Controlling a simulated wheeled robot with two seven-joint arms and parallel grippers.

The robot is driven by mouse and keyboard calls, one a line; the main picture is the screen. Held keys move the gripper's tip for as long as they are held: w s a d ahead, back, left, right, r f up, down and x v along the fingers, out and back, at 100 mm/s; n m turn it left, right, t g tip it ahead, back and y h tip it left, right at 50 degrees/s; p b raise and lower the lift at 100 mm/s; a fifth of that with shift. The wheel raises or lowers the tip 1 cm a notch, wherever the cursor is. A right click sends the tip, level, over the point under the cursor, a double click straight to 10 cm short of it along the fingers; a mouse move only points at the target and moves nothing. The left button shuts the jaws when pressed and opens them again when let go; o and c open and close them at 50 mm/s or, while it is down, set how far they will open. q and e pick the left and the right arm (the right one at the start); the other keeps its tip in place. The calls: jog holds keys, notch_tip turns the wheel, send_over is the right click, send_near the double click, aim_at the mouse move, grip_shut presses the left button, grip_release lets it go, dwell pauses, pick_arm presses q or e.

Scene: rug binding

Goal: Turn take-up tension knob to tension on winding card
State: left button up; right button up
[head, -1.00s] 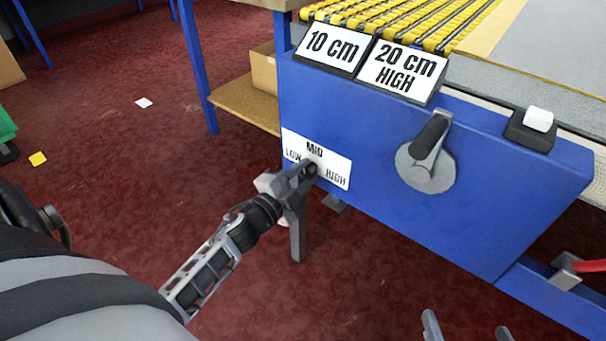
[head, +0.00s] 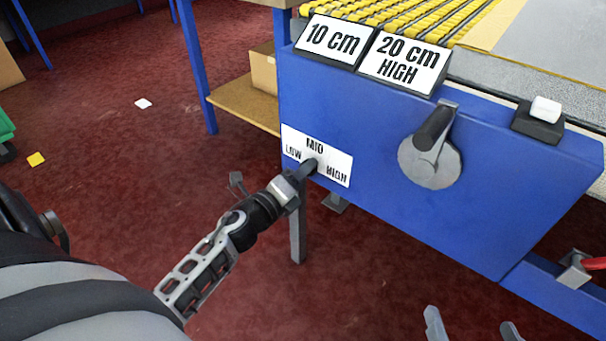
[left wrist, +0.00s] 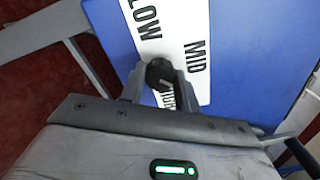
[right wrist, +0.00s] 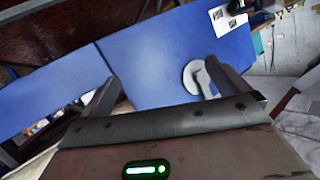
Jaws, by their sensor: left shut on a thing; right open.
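The take-up tension knob (left wrist: 158,72) is small and dark. It sits on a white LOW/MID/HIGH label (head: 333,170) on the blue panel's left side. My left gripper (head: 306,170) is shut on the knob, one finger on each side in the left wrist view (left wrist: 160,86). A pale line shows on the knob, but I cannot tell surely which word it points at. HIGH is partly hidden there. A card (head: 404,62) on top of the panel reads "20 cm HIGH"; another card (head: 333,40) reads "10 cm". My right gripper (head: 470,325) is open and empty, low in front of the panel.
A grey crank (head: 430,160) on a round disc stands out from the blue panel (head: 375,120), right of the label. A white button (head: 545,109) on a black base sits at the top right. A red-handled part (head: 590,264) is at the lower right. Carpet left of the panel is mostly clear.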

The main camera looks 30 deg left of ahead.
pick_arm(q)
jog(key=shift+f+m+b, duration=0.1)
jog(key=shift+m+b, duration=1.05)
jog(key=shift+m, duration=3.55)
pick_arm(e)
jog(key=shift+w+a+r+m+t+y, duration=0.3)
jog(key=shift+a+r+m+y, duration=0.1)
jog(key=shift+r+m+y, duration=0.15)
pick_arm(q)
jog(key=o, duration=1)
jog(key=shift+c, duration=0.2)
pick_arm(e)
jog(key=shift+f, duration=0.1)
